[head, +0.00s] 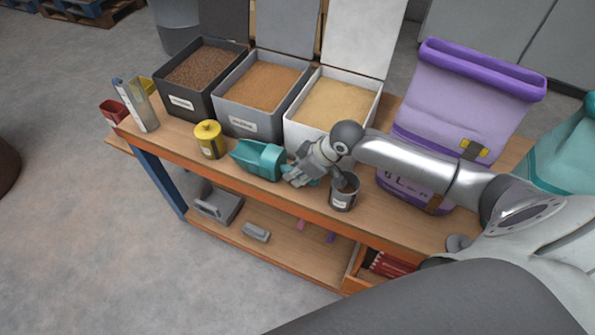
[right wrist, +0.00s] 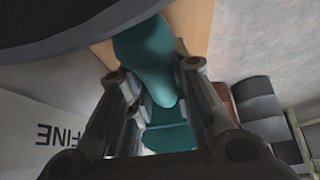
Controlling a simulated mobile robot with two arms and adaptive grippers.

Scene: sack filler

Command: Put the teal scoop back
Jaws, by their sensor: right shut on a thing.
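The teal scoop (head: 259,159) is over the front part of the bench, its open end toward the left in the head view. My right gripper (head: 299,174) is at the right end of the scoop, shut on its handle. In the right wrist view the teal handle (right wrist: 150,62) runs between the two fingers (right wrist: 158,105). Whether the scoop touches the bench top is hard to tell. My left gripper is not in view.
Open bins of dark (head: 161,94), grey (head: 232,116) and white (head: 297,128) stand behind the scoop. A yellow canister (head: 209,144) is left of it, a dark cup (head: 344,199) right of my gripper. A purple sack (head: 456,105) stands at the right. The bench's front edge (head: 270,193) is close.

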